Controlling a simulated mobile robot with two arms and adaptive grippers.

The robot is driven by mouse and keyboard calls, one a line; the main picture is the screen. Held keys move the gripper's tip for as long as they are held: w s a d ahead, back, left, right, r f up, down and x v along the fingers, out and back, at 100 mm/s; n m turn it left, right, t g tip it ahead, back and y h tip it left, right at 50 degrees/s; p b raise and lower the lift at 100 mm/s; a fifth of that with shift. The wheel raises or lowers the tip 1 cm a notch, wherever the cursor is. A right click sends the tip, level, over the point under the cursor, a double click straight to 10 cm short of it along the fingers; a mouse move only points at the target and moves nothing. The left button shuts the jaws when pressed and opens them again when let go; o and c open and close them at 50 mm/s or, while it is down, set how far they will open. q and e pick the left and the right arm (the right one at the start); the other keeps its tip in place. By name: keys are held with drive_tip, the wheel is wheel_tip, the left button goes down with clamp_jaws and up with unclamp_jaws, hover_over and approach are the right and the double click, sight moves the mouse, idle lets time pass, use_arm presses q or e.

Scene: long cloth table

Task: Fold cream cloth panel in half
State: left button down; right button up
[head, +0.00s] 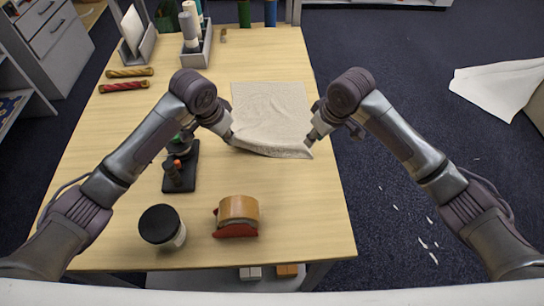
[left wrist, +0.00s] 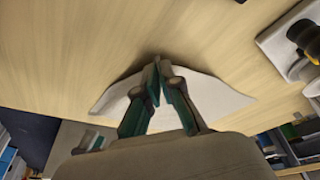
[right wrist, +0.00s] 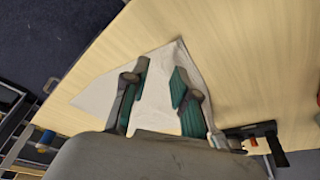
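The cream cloth panel (head: 270,105) lies on the wooden table, its far part flat and its near edge curled up between my two grippers. My left gripper (head: 231,138) is at the cloth's near left corner. In the left wrist view its fingertips (left wrist: 157,63) meet, with cloth (left wrist: 215,95) spreading to both sides, so it appears shut on the cloth edge. My right gripper (head: 311,139) is at the near right corner. In the right wrist view its fingers (right wrist: 161,68) are apart, with cloth (right wrist: 155,100) showing between them. The exact fingertip contact is hidden in the head view.
A black stand (head: 182,178), a black-lidded jar (head: 162,227) and a tan roll on a red base (head: 238,212) stand at the near left and front. Gold (head: 130,72) and red (head: 123,86) skeins and a bottle tray (head: 197,55) are further back. The table's right edge is close.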

sight(305, 153)
drive_tip(key=o, duration=0.5)
drive_tip(key=shift+c, duration=0.4)
drive_tip(key=shift+s+a+r, duration=0.1)
drive_tip(key=shift+s+r, duration=0.05)
drive_tip(key=shift+r, duration=0.15)
drive_tip(key=shift+c, duration=1.1)
drive_tip(key=s+r+m, duration=0.1)
drive_tip(key=s+r, duration=0.3)
drive_tip(key=r, duration=0.1)
drive_tip(key=shift+t, duration=0.4)
drive_tip(key=x, duration=1)
drive_tip(key=shift+w+d, duration=0.2)
drive_tip(key=shift+d, duration=0.05)
drive_tip(key=shift+f, duration=0.2)
drive_tip(key=shift+c, duration=0.3)
